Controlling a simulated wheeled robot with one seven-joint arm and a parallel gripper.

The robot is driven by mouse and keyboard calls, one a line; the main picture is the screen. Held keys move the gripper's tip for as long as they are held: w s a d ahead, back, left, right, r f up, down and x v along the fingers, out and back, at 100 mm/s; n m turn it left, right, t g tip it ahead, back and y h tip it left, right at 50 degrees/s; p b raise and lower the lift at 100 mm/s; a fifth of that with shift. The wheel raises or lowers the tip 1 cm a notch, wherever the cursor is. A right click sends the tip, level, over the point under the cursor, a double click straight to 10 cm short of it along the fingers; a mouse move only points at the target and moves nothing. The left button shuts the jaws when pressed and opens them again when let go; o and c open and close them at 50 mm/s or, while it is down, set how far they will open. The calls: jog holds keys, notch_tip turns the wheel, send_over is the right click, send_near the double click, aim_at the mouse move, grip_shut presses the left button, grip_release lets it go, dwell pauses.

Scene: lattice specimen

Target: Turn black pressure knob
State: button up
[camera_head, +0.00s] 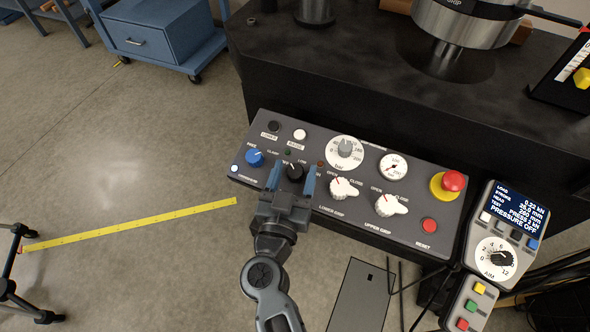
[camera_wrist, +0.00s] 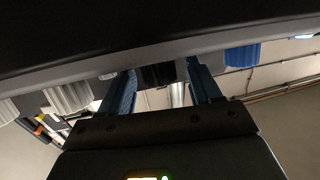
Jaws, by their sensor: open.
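The black knob (camera_head: 295,171) with a white pointer line sits on the left part of the grey control panel (camera_head: 235,150). My gripper (camera_head: 291,179) is open over the panel, with one blue finger on each side of the knob. In the wrist view the black knob (camera_wrist: 158,74) shows between the two fingers of my gripper (camera_wrist: 161,80), with gaps visible beside it. I cannot tell whether either finger touches it. The knob's lower part and some of its label are hidden by the gripper.
A blue knob (camera_head: 255,158) is close to the left, and white grip knobs (camera_head: 343,188) (camera_head: 390,205) are to the right. A dial (camera_head: 344,152), a gauge (camera_head: 393,167) and a red emergency button (camera_head: 453,181) also stand on the panel. A handheld controller (camera_head: 497,258) hangs at right.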

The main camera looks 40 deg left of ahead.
jog(key=shift+w+a, duration=0.25)
jog(key=shift+w, duration=0.25)
jog(key=c, duration=1)
jog(key=shift+o, duration=0.2)
